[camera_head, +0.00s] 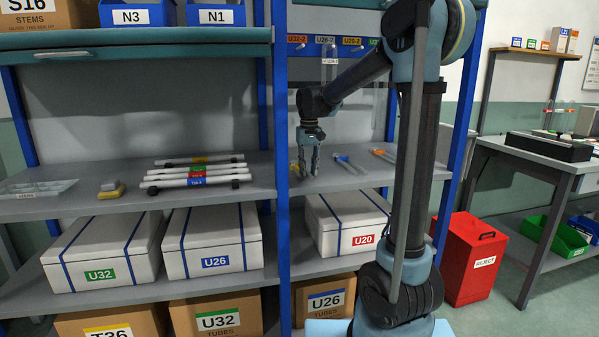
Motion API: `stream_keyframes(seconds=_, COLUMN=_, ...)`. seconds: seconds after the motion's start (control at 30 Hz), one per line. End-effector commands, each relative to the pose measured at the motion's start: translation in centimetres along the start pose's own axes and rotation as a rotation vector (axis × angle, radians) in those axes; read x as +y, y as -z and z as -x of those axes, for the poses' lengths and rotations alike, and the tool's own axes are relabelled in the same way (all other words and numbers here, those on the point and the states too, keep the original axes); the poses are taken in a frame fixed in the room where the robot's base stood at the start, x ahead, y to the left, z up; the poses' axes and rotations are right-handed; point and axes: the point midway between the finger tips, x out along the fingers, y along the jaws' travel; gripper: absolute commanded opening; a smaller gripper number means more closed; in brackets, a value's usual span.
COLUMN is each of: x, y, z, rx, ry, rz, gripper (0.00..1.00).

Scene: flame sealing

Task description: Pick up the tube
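My gripper (308,174) points straight down, low over the right part of the middle shelf. Its two fingers show a gap between them and look open, with nothing clearly visible in between. Right of it on the shelf lie slim clear tubes: one with a blue end (348,164) and one with an orange end (383,155). A small orange spot (295,169) shows just left of the fingers; I cannot tell what it belongs to. Several long white tubes (196,172) with coloured labels lie on a dark rack on the left part of the shelf. Which tube the task means is unclear.
A blue upright (281,100) stands left of my gripper. Labelled hooks with a hanging clear tube (328,52) are behind. White U20 box (345,224) sits below. A yellow-grey block (110,189) and clear tray (35,189) lie left. A red reject bin (468,262) stands right.

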Motion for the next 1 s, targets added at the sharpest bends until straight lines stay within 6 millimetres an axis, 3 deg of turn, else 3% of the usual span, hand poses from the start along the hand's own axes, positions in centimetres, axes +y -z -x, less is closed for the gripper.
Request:
stream_keyframes(seconds=0.23, x=0.0, y=0.0, z=-0.1, rx=0.000, ry=0.000, rz=0.000, gripper=0.24)
stream_keyframes(seconds=0.33, x=0.0, y=0.0, z=-0.1, rx=0.000, ry=0.000, rz=0.000, gripper=0.02)
stream_keyframes(seconds=0.37, x=0.0, y=0.0, z=-0.1, rx=0.000, ry=0.000, rz=0.000, gripper=0.00)
stream_keyframes(seconds=0.77, x=0.0, y=0.0, z=0.2, rx=0.000, ry=0.000, rz=0.000, gripper=0.00)
stream_keyframes(seconds=1.0, x=0.0, y=0.0, z=3.0, rx=0.000, ry=0.000, rz=0.000, gripper=0.00)
